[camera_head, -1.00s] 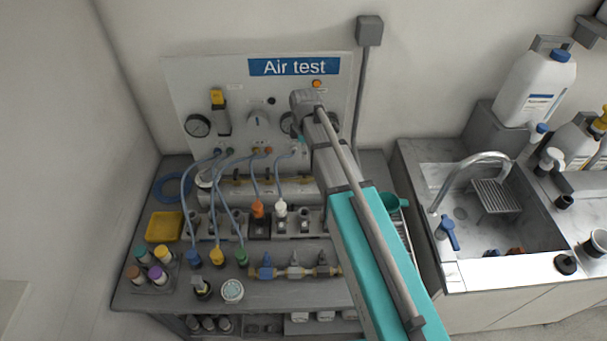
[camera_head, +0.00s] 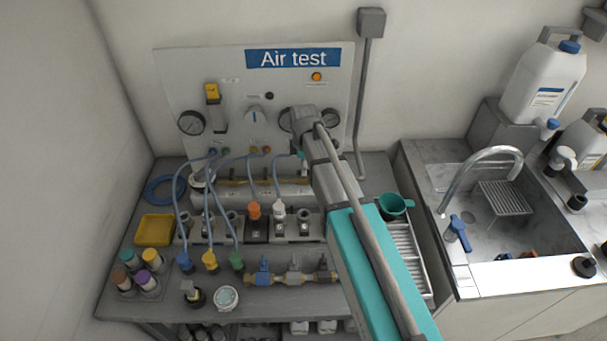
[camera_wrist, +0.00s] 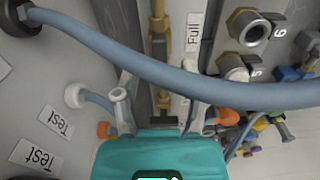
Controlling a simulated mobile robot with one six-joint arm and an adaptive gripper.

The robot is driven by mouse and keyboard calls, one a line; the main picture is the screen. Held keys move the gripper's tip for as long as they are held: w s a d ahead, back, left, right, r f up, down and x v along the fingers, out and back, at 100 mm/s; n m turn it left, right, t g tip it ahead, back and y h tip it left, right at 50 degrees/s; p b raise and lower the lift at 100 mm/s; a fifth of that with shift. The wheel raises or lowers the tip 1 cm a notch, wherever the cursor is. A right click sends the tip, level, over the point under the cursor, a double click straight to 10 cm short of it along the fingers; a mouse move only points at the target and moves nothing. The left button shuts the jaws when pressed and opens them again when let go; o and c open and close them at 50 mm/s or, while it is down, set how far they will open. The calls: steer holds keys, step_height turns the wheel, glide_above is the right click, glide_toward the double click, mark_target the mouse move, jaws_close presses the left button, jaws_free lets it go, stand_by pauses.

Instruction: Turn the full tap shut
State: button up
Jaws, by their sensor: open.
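The label "Full" (camera_wrist: 194,32) stands beside a brass pipe (camera_wrist: 158,45) in the wrist view. A small dark piece (camera_wrist: 163,122), perhaps the tap's handle, shows at the near end of this pipe, between my fingers; I cannot tell if they touch it. My gripper (camera_wrist: 158,108) is open, its grey fingers apart on either side of the pipe line. In the head view the brass pipe (camera_head: 262,182) runs along the silver tank, and my gripper (camera_head: 303,168) is at its right end, partly hidden by my arm.
Blue hoses (camera_wrist: 150,70) cross close in front of the wrist camera. The Air test panel (camera_head: 235,95) with gauges stands behind. A yellow tray (camera_head: 154,230), several capped bottles and a valve manifold (camera_head: 290,279) occupy the bench. A sink (camera_head: 480,215) is to the right.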

steer(key=shift+f+b, duration=0.55)
steer(key=shift+f, duration=0.2)
jaws_close()
